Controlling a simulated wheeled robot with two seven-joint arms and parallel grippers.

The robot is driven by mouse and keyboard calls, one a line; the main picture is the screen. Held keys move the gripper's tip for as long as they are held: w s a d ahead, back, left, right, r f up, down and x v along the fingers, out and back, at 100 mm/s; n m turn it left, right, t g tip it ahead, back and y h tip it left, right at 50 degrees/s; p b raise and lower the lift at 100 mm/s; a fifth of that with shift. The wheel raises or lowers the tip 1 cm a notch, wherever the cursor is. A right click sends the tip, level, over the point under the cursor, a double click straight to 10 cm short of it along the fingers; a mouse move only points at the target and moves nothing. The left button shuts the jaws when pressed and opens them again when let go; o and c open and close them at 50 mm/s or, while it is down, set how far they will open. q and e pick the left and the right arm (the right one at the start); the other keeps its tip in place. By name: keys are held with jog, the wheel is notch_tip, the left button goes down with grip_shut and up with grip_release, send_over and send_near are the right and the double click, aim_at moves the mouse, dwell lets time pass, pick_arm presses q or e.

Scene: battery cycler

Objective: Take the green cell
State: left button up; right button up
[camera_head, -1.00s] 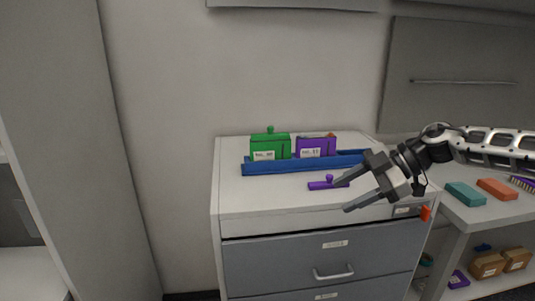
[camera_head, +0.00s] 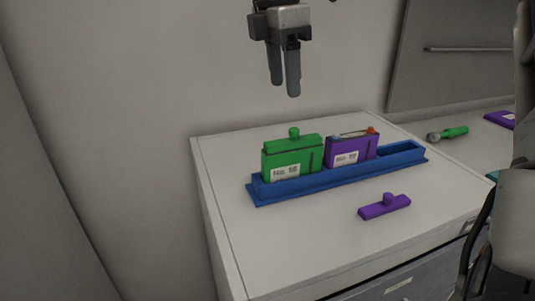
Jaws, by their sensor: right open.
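The green cell (camera_head: 290,160) is a boxy green block with a white label and a knobbed green cap, upright in the left part of a blue tray (camera_head: 335,182). My right gripper (camera_head: 284,84) hangs above and behind it, fingers pointing down, open and empty, clear of the cap's knob. My left gripper is not in view.
A purple cell (camera_head: 350,149) stands uncapped beside the green one, its top terminals showing. The tray's right slot is empty. A purple lid (camera_head: 384,207) lies on the cabinet top (camera_head: 300,232) in front. A green-handled tool (camera_head: 449,134) lies at the right. My arm fills the right edge.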

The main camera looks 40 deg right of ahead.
send_over(293, 130)
jog(key=f, duration=0.5)
jog(key=shift+a, duration=0.3)
jog(key=f, duration=0.4)
jog(key=shift+d, duration=0.25)
jog(key=shift+f+p, duration=0.3)
jog(key=shift+f, duration=0.25)
jog(key=f, duration=0.1)
jog(key=f+p, duration=0.1)
jog(key=f, duration=0.2)
jog(key=shift+w+d+f, duration=0.15)
jog(key=shift+d+f, duration=0.05)
jog(key=shift+d, duration=0.1)
jog(key=shift+f, duration=0.25)
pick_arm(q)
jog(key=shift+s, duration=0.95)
pick_arm(e)
grip_shut()
